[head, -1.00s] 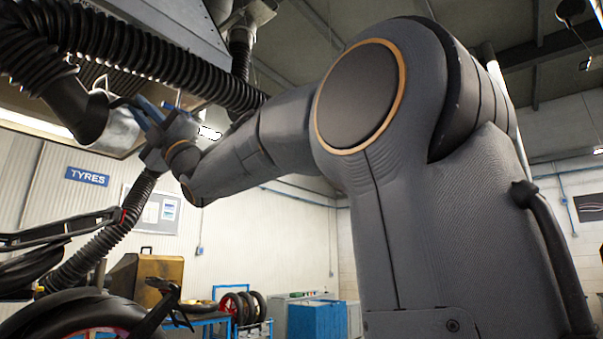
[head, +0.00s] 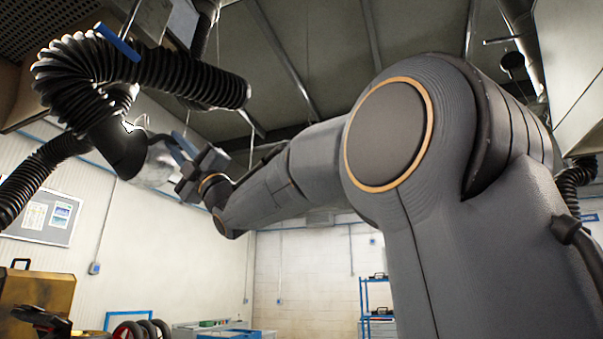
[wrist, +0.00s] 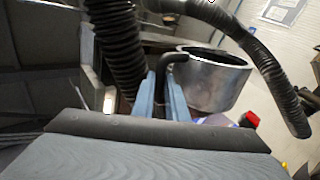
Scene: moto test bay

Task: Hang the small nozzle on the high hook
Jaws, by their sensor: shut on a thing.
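The nozzle is a shiny metal cup (head: 158,165) with a black cone behind it, at the end of a ribbed black hose (head: 85,75). In the wrist view the metal cup (wrist: 213,80) shows its open rim, with a curved black handle (wrist: 172,62) at its near side. My gripper (head: 183,147) is beside the cup, raised high. In the wrist view its two blue fingers (wrist: 163,98) are shut on the handle. A blue bar (head: 117,42) lies across the hose at upper left. I cannot tell whether it belongs to the high hook.
Another ribbed hose (head: 35,178) hangs at the left. A notice board (head: 45,212) is on the left wall. A tan case (head: 38,300) and several tyres (head: 140,329) are below. A blue shelf rack (head: 376,300) stands at the back. There is open air right of the case.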

